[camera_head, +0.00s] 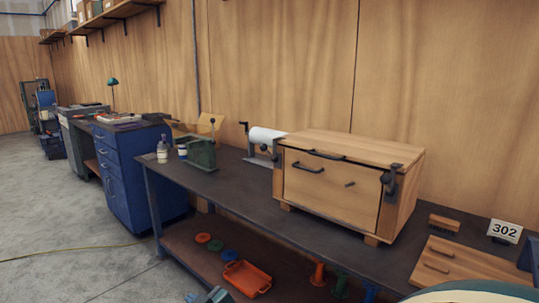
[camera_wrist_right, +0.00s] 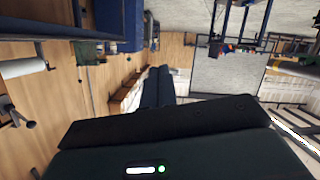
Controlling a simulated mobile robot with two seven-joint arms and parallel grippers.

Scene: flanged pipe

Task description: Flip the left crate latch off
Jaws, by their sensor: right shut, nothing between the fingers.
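The wooden crate (camera_head: 330,203) stands closed on the dark workbench. Its left latch (camera_head: 278,157) is a dark fitting at the left front edge, small and hard to make out. The right latch (camera_head: 390,180) is a dark lever fitting on the right front edge. My left gripper is not in view.
A paper-roll holder (camera_head: 266,140) stands behind the crate's left side. A small board (camera_head: 465,268) lies to the right. The lower shelf holds an orange tray (camera_head: 247,278).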

